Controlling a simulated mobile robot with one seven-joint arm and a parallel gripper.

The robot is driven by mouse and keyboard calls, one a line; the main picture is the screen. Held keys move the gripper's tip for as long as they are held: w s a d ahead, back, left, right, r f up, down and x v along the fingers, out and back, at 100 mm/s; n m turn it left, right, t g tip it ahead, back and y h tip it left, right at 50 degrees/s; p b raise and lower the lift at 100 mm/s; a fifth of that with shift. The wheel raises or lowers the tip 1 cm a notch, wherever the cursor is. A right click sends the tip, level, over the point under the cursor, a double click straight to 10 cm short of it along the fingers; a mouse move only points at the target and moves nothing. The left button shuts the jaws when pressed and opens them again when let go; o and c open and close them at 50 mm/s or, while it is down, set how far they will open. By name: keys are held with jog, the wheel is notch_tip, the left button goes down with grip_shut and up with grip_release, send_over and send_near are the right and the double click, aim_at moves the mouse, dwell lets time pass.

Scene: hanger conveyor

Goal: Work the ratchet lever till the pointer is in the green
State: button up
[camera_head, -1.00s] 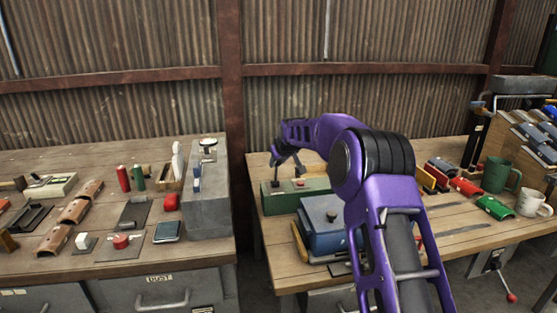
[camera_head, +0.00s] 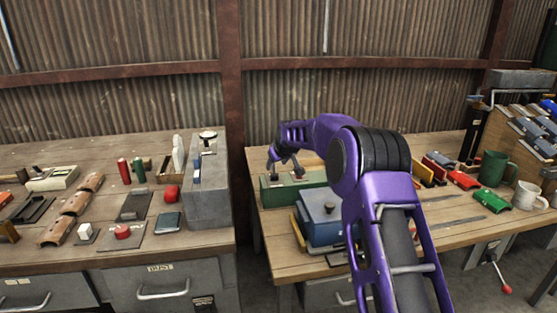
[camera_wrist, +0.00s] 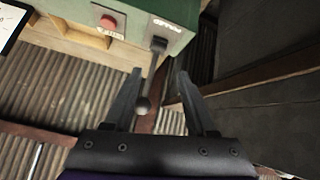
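A green box (camera_head: 275,194) stands on the right bench, and its near face fills the top of the wrist view (camera_wrist: 125,20). It carries a red button (camera_wrist: 108,22). A dark lever (camera_wrist: 153,62) comes out of a slot on the box and ends in a round grey knob (camera_wrist: 143,105). My gripper (camera_wrist: 160,75) is open, with the lever and knob between its fingers, nearer the left finger; I cannot tell whether they touch. In the head view my gripper (camera_head: 284,168) is over the left end of the box. Part of a white dial (camera_wrist: 10,20) shows; its pointer is not clear.
A blue box (camera_head: 325,222) stands just in front of the green box. Mugs (camera_head: 494,168) and coloured pieces lie farther right on the bench. The left bench (camera_head: 50,262) holds several small items and a grey block (camera_head: 208,195). A gap separates the benches.

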jog(key=shift+o, duration=0.4)
jog(key=shift+r, duration=0.25)
jog(key=v, duration=1.7)
jog(key=shift+r+p, duration=0.25)
jog(key=shift+p, duration=0.1)
jog(key=shift+s, duration=0.1)
